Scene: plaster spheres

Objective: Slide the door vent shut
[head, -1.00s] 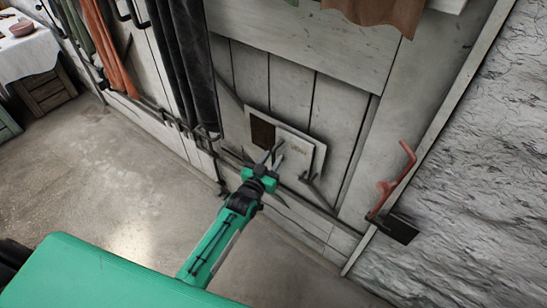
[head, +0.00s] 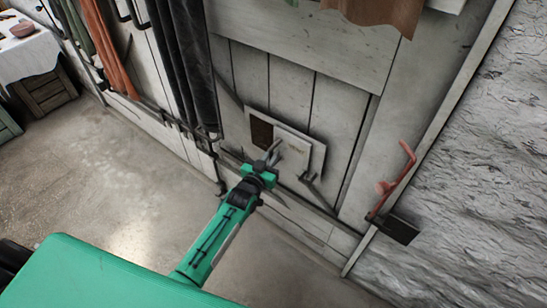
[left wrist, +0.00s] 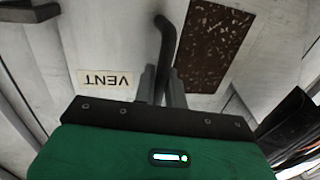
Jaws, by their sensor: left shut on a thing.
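The door vent is a pale square frame (head: 318,139) low on the grey plank door. Its pale sliding panel (head: 297,153) sits on the right and a dark brown opening (head: 261,133) shows on the left, so the vent is partly open. In the left wrist view the panel bears an upside-down VENT label (left wrist: 106,79), with the speckled brown opening (left wrist: 214,42) beside it. My left gripper (head: 272,153) is at the panel's left part. Its fingers (left wrist: 164,88) are shut on a dark bent handle (left wrist: 163,38). My right gripper is not in view.
A red handle (head: 393,182) is farther right near the rough wall (head: 470,170). Dark hanging cloth (head: 184,65) and metal rods are on the left. The concrete floor (head: 110,190) is clear.

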